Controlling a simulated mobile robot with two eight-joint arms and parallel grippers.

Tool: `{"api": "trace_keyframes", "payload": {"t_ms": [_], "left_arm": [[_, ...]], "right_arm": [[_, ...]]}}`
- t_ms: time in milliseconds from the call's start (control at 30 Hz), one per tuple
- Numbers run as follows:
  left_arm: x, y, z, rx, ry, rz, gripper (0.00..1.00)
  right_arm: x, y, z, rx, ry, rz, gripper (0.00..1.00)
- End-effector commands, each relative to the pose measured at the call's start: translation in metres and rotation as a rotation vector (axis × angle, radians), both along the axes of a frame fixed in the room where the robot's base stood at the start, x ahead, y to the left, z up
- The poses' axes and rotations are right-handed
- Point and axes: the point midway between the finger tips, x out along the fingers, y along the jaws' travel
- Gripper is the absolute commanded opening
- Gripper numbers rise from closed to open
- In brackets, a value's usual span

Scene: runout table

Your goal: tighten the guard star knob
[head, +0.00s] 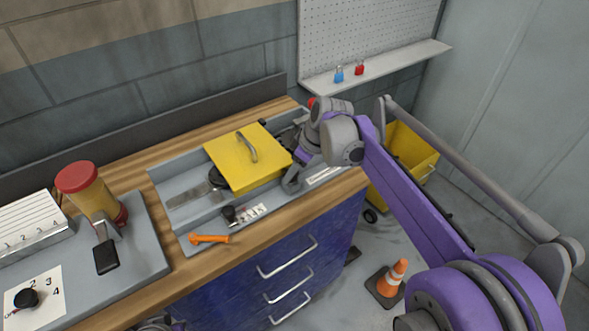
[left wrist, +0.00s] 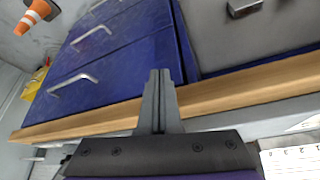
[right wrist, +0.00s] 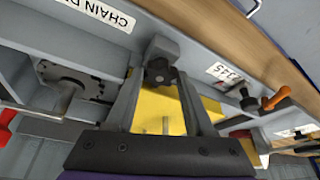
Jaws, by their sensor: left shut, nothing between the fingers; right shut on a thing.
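The yellow guard (head: 230,165), with a grey handle on top, lies over the grey machine bed. It also shows below and between my fingers in the right wrist view (right wrist: 150,108). The dark star knob (right wrist: 158,72) is at a grey bracket beside the guard's front right corner. My right gripper (right wrist: 158,82) is shut on the knob, with one finger on each side. In the head view my right gripper (head: 296,172) largely hides the knob. My left gripper (left wrist: 159,75) is shut and empty, low in front of the blue drawers.
An orange lever (head: 210,238) and a small black knob by a number card (head: 250,213) sit at the bed's front. A grey plate (head: 150,260) with a red-capped jar (head: 90,195) stands at left. A yellow bin (head: 410,160) and cone (head: 393,278) stand on the floor.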

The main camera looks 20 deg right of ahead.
Motion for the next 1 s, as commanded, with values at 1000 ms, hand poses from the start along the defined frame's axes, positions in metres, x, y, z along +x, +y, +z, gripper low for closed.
{"api": "trace_keyframes", "payload": {"t_ms": [1000], "left_arm": [[0.003,0.000,0.012,0.000,-0.006,0.000,0.00]], "right_arm": [[-0.003,0.008,0.001,-0.002,-0.001,-0.748,0.00]]}}
